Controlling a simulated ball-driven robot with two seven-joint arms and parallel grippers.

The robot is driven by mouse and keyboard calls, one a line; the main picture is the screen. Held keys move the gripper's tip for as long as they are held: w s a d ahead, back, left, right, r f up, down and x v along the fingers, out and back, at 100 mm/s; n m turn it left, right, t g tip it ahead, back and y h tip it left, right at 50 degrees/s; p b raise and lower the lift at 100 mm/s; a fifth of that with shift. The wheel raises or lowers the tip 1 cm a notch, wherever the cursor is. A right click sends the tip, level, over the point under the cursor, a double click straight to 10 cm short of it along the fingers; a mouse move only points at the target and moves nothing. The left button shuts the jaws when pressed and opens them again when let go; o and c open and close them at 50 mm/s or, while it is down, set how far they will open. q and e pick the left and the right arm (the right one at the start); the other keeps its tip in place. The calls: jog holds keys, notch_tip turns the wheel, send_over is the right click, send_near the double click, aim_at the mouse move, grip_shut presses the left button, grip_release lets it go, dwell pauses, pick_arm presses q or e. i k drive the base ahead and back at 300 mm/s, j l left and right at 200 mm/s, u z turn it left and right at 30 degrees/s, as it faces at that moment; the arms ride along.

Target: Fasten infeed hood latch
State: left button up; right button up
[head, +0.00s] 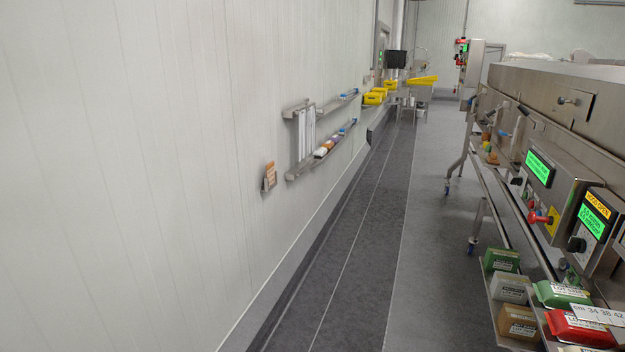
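The long steel machine with its hood (540,90) runs along the right side of the head view. A small dark handle or latch (568,100) sits on a plate on the machine's upper side panel. I cannot tell whether it is the infeed hood latch or whether it is fastened. Below it is a control box with a green-lit display (539,167) and a red knob (540,217). Neither of my grippers is in view.
A lower shelf holds several cartons, including a green one (502,260) and a red pack (580,328). Wall shelves (321,150) hang on the left wall. Yellow bins (376,96) stand farther back. The grey floor aisle (380,230) is clear.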

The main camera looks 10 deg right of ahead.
aim_at(525, 111)
jog(key=i+l+z, duration=0.1)
jog(key=i+z, duration=0.15)
jog(key=i, duration=0.3)
jog(key=i+z, duration=0.2)
jog(key=i, duration=0.35)
jog(key=i+j+z, duration=0.1)
jog(key=i+z, duration=0.15)
jog(key=i, duration=0.3)
jog(key=i+j+z, duration=0.2)
jog(key=i, duration=0.35)
jog(key=i+z, duration=0.45)
jog(key=i, duration=0.15)
jog(key=i+j+z, duration=0.15)
jog(key=i+z, duration=0.3)
jog(key=i, duration=0.1)
